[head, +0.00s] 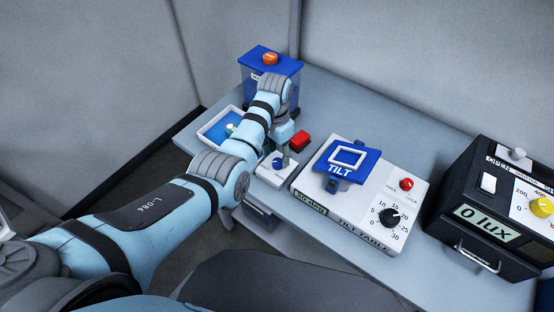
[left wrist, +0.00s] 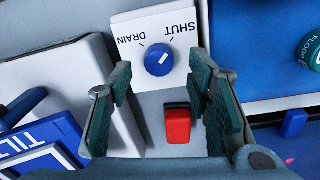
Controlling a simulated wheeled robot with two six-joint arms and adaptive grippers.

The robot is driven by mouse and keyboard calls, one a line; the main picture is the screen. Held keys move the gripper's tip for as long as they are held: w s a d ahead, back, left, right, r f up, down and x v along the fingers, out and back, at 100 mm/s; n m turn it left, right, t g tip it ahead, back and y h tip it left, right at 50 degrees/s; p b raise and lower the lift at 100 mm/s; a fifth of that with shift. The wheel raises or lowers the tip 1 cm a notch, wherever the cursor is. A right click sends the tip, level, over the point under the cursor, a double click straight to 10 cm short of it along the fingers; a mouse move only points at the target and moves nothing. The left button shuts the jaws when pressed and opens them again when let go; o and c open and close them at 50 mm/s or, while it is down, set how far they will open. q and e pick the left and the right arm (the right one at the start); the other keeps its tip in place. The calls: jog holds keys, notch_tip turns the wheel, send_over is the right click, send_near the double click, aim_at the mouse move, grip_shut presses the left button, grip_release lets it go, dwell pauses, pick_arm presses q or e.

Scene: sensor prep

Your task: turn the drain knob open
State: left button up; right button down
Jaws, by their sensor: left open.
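The drain knob (left wrist: 159,59) is round and blue with a white pointer line. It sits on a white box (left wrist: 135,28) marked DRAIN and SHUT, and the pointer tilts toward the SHUT side. In the head view the blue knob (head: 278,162) shows on its white box (head: 268,175) near the table's front edge. My left gripper (left wrist: 160,70) is open and empty, with its fingers to either side of the knob in the left wrist view. I cannot tell how far above the knob they are. In the head view my left gripper (head: 286,152) hangs over the box. My right gripper is not in view.
A red block (head: 299,141) is close beside the knob box. The white tilt table (head: 345,215) stands to the right, and a black lux meter (head: 460,215) beyond it.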

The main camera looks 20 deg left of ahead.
aim_at(278, 163)
pick_arm(q)
notch_tip(278, 163, down, 2)
jog(key=shift+d+f, duration=0.1)
jog(key=shift+f, duration=0.15)
grip_shut()
jog(key=shift+r, duration=0.1)
